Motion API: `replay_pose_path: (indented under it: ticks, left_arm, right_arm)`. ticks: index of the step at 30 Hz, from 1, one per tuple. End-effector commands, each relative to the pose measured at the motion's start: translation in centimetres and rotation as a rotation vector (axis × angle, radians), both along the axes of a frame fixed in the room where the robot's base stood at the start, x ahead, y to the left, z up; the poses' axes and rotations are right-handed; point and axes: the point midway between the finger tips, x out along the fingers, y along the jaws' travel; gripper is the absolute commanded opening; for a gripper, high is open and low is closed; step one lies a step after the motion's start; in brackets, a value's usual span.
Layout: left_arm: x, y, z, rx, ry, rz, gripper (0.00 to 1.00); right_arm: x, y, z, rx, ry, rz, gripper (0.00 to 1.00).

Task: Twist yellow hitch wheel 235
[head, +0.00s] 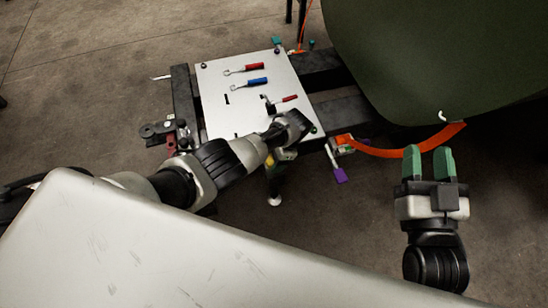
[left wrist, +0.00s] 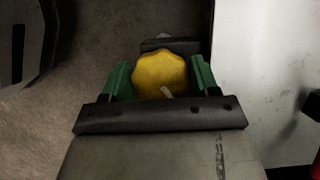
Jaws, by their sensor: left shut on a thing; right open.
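The yellow hitch wheel (left wrist: 160,78) shows in the left wrist view, round with a scalloped edge. My left gripper (left wrist: 160,66) has its green fingers on either side of the wheel and is shut on it. In the head view my left arm reaches over the near edge of the white tool plate, and only a small bit of yellow (head: 284,155) shows by its end; the rest of the wheel is hidden. My right gripper (head: 428,160) is open and empty, its green fingers pointing away from me, close to the orange strap.
The white plate (head: 230,105) carries a red-handled tool (head: 254,67) and a blue-handled tool (head: 255,81). An orange strap (head: 395,152) runs below the dark green panel (head: 440,55). A pale panel (head: 150,240) fills the foreground. Grey floor is open at the left.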

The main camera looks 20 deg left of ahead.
Motion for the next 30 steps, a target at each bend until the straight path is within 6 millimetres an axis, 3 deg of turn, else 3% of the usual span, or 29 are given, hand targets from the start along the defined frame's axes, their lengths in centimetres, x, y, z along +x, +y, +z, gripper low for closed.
replay_pose_path:
  ticks: [5, 6, 10, 21, 30]
  left_arm:
    - [0.0, -0.1, 0.0, -0.003, -0.001, 0.001, 0.37]
    - [0.0, -0.1, 0.0, -0.002, -0.002, 0.001, 0.67]
    - [0.0, -0.1, 0.0, -0.003, -0.001, 0.001, 0.86]
    - [0.1, -0.1, 0.3, -0.001, -0.002, 0.002, 0.86]
    - [0.7, -0.9, 2.7, -0.003, -0.003, 0.001, 0.86]
  right_arm:
    - [0.0, 0.0, 0.0, 0.000, 0.000, 0.000, 0.43]
    - [0.0, 0.0, 0.0, 0.000, 0.000, 0.000, 0.43]
    - [0.0, 0.0, 0.0, 0.000, 0.000, -0.001, 0.43]
    - [0.0, 0.0, 0.0, -0.002, 0.010, -0.001, 0.43]
    - [0.1, -0.6, -3.2, -0.073, 0.274, -0.015, 0.43]
